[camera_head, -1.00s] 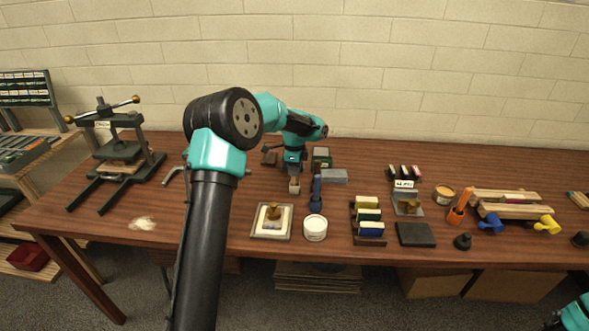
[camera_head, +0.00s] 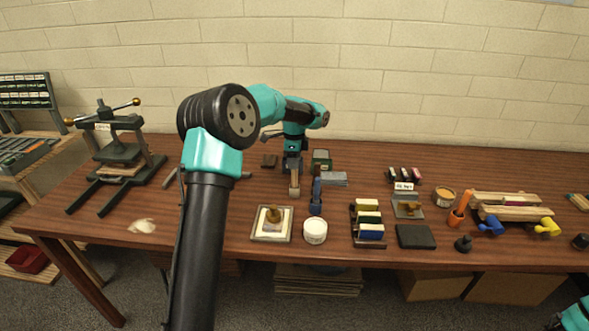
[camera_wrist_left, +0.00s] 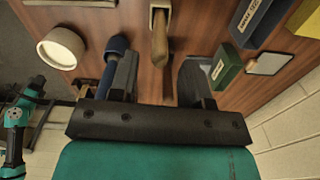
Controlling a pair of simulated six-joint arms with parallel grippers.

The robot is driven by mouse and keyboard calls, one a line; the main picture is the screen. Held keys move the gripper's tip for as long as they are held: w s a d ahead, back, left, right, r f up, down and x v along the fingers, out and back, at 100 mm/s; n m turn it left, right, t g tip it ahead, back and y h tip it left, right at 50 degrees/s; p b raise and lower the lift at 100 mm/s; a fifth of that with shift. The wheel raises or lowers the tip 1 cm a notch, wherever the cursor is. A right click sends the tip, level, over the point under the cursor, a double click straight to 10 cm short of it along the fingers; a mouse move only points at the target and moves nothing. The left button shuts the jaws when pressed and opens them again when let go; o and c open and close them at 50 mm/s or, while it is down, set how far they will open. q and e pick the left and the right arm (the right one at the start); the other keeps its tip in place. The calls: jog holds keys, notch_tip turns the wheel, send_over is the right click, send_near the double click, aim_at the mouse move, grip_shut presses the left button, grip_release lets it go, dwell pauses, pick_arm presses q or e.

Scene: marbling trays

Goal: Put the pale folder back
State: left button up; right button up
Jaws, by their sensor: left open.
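My left gripper (camera_head: 293,168) reaches over the back middle of the table and is open. In the left wrist view its two dark fingers (camera_wrist_left: 160,82) stand apart with nothing held between them. A pale wooden-handled piece (camera_wrist_left: 159,38) lies ahead of the gap between the fingers; it also shows in the head view (camera_head: 294,186), just in front of the gripper. I cannot tell for certain that it is the pale folder. A dark blue tool (camera_head: 316,196) lies to its right; in the wrist view it (camera_wrist_left: 112,55) is beside one finger. My right gripper is out of view.
A white tub (camera_head: 315,231) and a framed tray (camera_head: 257,236) stand in front. A rack (camera_head: 371,243) of coloured blocks and a black slab (camera_head: 416,236) are to the right. A green box (camera_head: 321,158) is close behind. A screw press (camera_head: 124,152) stands left.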

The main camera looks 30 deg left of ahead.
pick_arm(q)
notch_tip(320, 180, up, 7)
jog(key=shift+r, duration=0.1)
dwell(1.6)
